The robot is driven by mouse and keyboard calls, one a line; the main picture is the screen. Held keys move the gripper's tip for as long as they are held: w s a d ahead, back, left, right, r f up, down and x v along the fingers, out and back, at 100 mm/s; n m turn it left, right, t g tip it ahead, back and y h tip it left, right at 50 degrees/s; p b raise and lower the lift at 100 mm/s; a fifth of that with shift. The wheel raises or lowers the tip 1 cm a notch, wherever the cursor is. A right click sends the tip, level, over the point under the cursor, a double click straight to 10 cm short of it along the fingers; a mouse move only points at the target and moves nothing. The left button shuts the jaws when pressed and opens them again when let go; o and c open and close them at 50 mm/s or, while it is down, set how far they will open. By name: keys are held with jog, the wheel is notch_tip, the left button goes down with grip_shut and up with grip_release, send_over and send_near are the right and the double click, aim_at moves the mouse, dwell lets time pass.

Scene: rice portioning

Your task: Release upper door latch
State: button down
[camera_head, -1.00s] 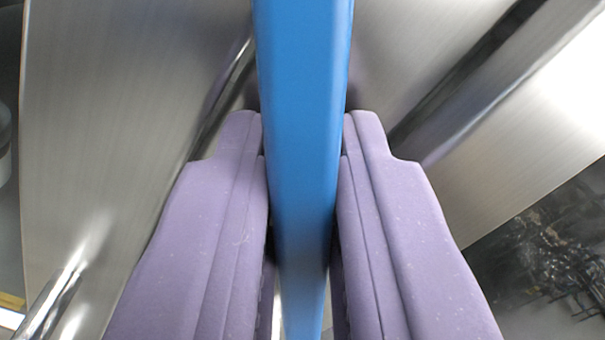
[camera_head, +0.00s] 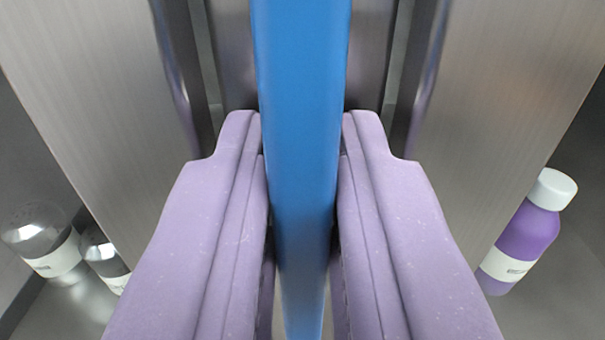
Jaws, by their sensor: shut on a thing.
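My gripper (camera_head: 302,135) has two pale purple fingers, one on each side of a long blue bar (camera_head: 302,75). It is shut on the bar, which runs down the middle of the view between the fingers. Behind the bar are brushed metal panels, one at left (camera_head: 105,110) and one at right (camera_head: 500,110), with darker vertical edges and gaps between them. I cannot pick out the upper door latch with certainty; the bar and fingers hide the middle of the background.
A purple bottle with a white cap (camera_head: 524,232) stands at the right on a grey surface. A clear round-topped bottle (camera_head: 42,242) and a second clear bottle (camera_head: 104,257) stand at the lower left. The metal panels are close on both sides.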

jog(key=shift+f, duration=0.15)
jog(key=c, duration=1.2)
grip_release()
jog(key=shift+o, duration=0.2)
jog(key=shift+r, duration=0.2)
